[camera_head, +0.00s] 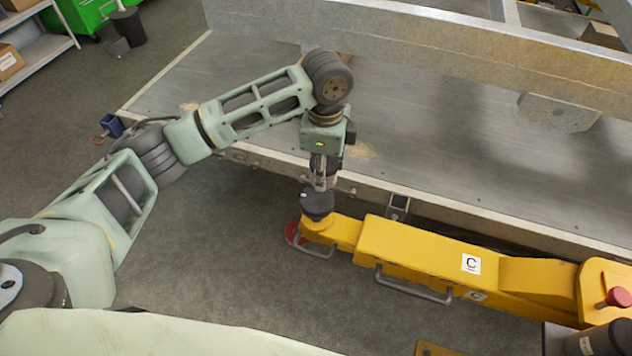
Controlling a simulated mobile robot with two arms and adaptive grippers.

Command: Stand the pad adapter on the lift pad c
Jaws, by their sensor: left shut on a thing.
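The pad adapter (316,203) is a dark, round, upright piece. My left gripper (321,184) points down and is shut on its top. The adapter is right over the lift pad c (318,224), at the left end of the yellow lift arm (425,252) marked C. Its lower edge appears to meet the pad, but I cannot tell whether it rests there or hovers just above. The adapter hides most of the pad's top. My right gripper is not in view.
A trailer frame with grey beams (430,50) stands over a grey metal deck (440,140); the deck's edge runs just behind the pad. A red disc (292,232) and a bent metal handle (312,249) sit by the arm's end. Clear floor (230,265) lies to the left.

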